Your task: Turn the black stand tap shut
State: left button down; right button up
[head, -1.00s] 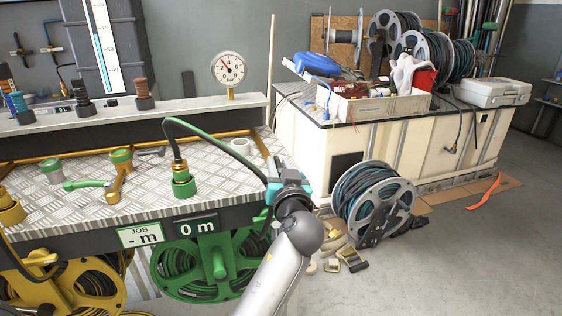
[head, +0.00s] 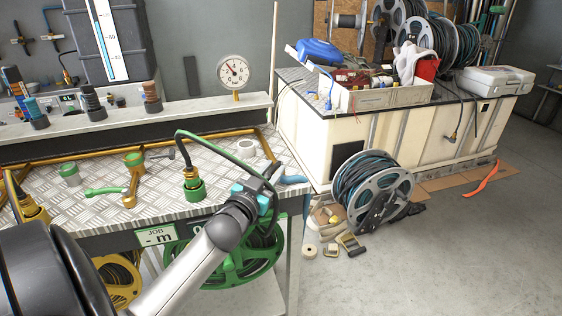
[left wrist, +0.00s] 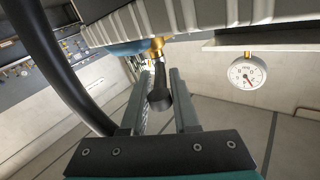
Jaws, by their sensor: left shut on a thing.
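My left gripper (head: 264,192) is at the right end of the ribbed metal bench top (head: 105,195). In the left wrist view its two fingers (left wrist: 162,98) stand on both sides of a black handle (left wrist: 158,97), and they are shut on it. The handle joins a brass fitting (left wrist: 155,47) beyond the fingertips. In the head view the gripper and wrist largely hide this tap. My right gripper is not in view.
A black hose (head: 215,136) arches from a green fitting (head: 194,189) to beside my left gripper. A green-handled brass tap (head: 131,181) stands farther left. A round gauge (head: 233,72) is behind.

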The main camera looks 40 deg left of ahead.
pick_arm(q)
jog(key=shift+s+a+m+t+h+p, duration=0.1)
jog(key=shift+a+m+h+p, duration=0.2)
jog(key=shift+h, duration=0.25)
jog(key=shift+w+a+m+t+h+p, duration=0.1)
jog(key=shift+m+h+p, duration=0.05)
jog(key=shift+m+h, duration=0.35)
jog(key=shift+s+a+m+t+h+p, duration=0.15)
jog(key=shift+m+h+p, duration=0.15)
jog(key=shift+h, duration=0.25)
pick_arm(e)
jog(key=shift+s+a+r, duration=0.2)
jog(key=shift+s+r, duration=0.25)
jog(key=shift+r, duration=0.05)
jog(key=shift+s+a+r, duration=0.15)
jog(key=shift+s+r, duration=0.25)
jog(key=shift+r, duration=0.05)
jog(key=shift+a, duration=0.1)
pick_arm(q)
jog(key=shift+h, duration=0.3)
jog(key=c, duration=0.8)
grip_release()
jog(key=shift+c, duration=0.2)
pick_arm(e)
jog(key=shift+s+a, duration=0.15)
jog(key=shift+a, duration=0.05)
